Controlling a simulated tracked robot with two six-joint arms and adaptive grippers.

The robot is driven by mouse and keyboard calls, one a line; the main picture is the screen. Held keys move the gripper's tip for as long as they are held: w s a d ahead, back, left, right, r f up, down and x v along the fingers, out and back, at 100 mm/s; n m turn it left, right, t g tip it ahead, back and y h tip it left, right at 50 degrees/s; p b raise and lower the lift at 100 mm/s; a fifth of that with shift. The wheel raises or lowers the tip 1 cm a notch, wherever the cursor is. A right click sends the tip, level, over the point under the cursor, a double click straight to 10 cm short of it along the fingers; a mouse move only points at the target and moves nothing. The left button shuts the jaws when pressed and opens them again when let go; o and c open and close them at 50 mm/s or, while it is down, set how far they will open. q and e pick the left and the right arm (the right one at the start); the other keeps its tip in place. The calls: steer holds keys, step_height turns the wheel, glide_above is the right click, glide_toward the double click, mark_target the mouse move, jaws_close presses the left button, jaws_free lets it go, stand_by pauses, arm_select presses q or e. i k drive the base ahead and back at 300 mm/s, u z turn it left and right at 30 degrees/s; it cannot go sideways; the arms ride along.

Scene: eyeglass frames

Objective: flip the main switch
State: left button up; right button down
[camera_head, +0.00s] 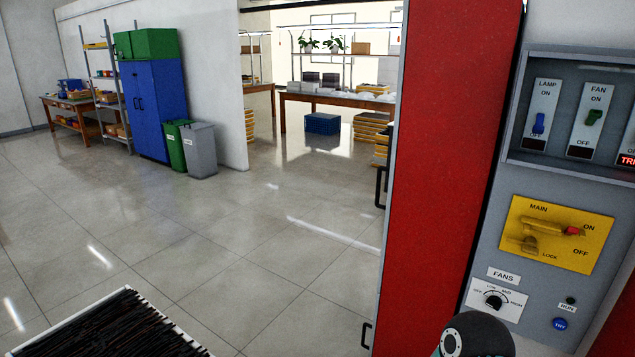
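The main switch is on a yellow plate (519,212) on the grey panel at the right. Its yellow handle (545,226) lies roughly sideways, with a red tip close to the word ON. OFF is printed lower right on the plate. A brass-coloured lock piece (527,243) sits below the handle, beside the word LOCK. Part of my own arm, dark and rounded, shows at the bottom edge below the panel. Neither of my grippers is in view, and nothing touches the switch.
Above the plate is a recessed box with a blue lamp switch (539,123) and a green fan switch (593,117). Below are a fans knob (493,299) and a blue TRY button (560,324). A tall red cabinet (445,150) stands left of the panel. A crate of dark rods (110,330) is lower left.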

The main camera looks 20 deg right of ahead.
mark_target(570, 232)
steer(key=z, duration=0.4)
steer(key=i, duration=0.95)
steer(key=z, duration=0.75)
steer(key=k, duration=0.85)
steer(key=z, duration=0.15)
steer(key=i, duration=0.95)
steer(key=u, duration=0.05)
